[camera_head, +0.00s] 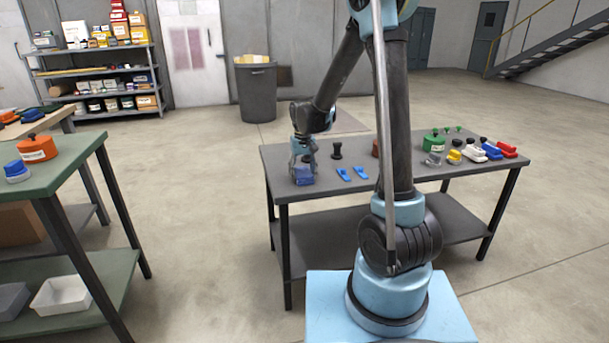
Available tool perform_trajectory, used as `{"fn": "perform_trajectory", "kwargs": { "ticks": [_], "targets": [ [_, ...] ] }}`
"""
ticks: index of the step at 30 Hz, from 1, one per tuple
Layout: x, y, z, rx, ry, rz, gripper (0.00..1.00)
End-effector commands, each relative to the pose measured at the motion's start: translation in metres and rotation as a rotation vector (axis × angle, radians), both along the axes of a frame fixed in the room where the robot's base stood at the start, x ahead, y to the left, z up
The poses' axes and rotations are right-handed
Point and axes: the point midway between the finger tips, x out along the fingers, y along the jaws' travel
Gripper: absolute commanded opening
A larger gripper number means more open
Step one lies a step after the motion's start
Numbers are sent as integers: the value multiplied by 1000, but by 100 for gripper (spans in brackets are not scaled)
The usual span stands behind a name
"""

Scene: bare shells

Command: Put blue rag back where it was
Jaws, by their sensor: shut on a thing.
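The blue rag (304,177) is a small dark-blue folded piece at the left end of the grey table (335,191). My gripper (304,164) points down and is shut on the blue rag from above. The rag is at about the height of the tabletop; I cannot tell whether it touches the surface. The gripper's fingertips are small in this view and partly merge with the rag. My arm hides part of the middle of the table.
Right of the rag are a black knob-like piece (337,151) and two blue clips (351,174). A green container (433,143) and several coloured items stand at the table's right end. A green table (75,158) stands at the left, with open floor between.

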Motion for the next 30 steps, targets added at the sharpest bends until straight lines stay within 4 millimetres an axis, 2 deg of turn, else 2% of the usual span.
{"fn": "perform_trajectory", "kwargs": {
  "ticks": [1, 3, 17, 23, 30],
  "targets": [
    [0, 0, 0, 0, 0, 0, 61],
    [0, 0, 0, 0, 0, 0, 74],
    [0, 0, 5, 0, 0, 0, 74],
    [0, 0, 30, 0, 0, 1, 74],
    [0, 0, 71, 0, 0, 1, 74]
  ]
}}
